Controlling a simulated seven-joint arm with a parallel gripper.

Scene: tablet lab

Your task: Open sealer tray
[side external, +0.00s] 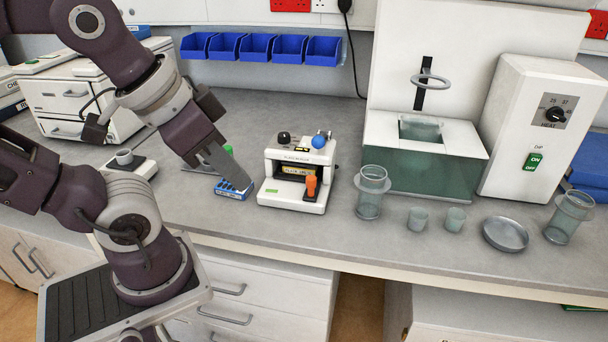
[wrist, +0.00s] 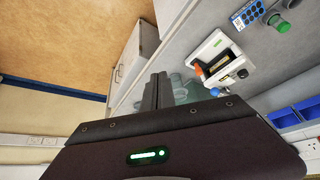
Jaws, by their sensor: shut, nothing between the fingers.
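The sealer (side external: 298,160) is a small white bench machine with a dark front opening, a yellow label and a blue ball knob (side external: 319,142) on top. An orange upright piece (side external: 311,186) stands at its front right, at the tray area; I cannot tell how far the tray is out. My gripper (side external: 248,184) is left of the sealer, apart from it, with its fingers angled down in front of the blue blister pack. In the wrist view the fingers (wrist: 158,82) are together and empty, and the sealer (wrist: 235,50) shows to their upper right.
A blue blister pack (side external: 230,191) and a green-capped item (side external: 228,150) lie left of the sealer. To the right stand a glass jar (side external: 369,200), small beakers (side external: 418,219), a metal dish (side external: 505,234) and a water bath (side external: 430,165). Blue bins (side external: 257,47) hang behind.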

